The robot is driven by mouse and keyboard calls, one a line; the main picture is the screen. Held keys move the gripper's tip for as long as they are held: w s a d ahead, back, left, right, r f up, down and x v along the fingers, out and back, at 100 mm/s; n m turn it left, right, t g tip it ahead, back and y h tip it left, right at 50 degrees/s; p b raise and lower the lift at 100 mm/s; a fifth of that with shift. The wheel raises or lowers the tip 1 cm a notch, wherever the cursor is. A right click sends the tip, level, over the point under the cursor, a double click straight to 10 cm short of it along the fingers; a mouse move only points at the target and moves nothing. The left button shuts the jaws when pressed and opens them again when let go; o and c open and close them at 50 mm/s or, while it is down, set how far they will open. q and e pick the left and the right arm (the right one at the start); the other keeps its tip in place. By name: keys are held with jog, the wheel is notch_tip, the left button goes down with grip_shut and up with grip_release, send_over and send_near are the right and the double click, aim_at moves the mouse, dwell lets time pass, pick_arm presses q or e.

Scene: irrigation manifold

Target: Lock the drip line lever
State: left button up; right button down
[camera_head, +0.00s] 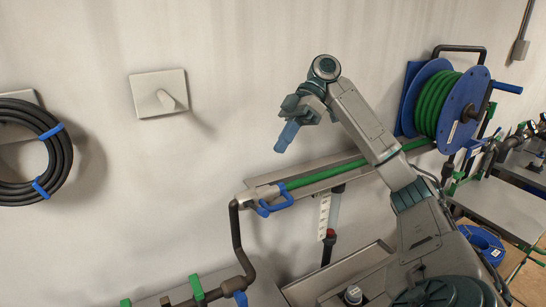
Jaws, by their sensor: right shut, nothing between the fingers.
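A blue lever (276,204) sits at the left end of a green line (325,174), beside the top of a dark bent pipe (236,235). The green line runs along a metal shelf (262,182) on the wall. I take this blue lever to be the drip line lever; whether it is locked I cannot tell. My right gripper (280,148) has blue fingers pointing down and slightly left. It is shut and empty, above the blue lever in the picture and apart from it. My left gripper is not in view.
A blue reel with green hose (436,105) hangs at the upper right. Green handles (196,287) stand on piping at the lower left. The wall between peg and shelf is clear.

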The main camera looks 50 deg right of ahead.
jog(key=s+d+f+b+x, duration=0.1)
jog(key=f+b+x, duration=0.1)
jog(key=b+x, duration=0.8)
jog(key=shift+a+f, duration=0.3)
jog(key=shift+f, duration=0.25)
jog(key=shift+s, duration=0.1)
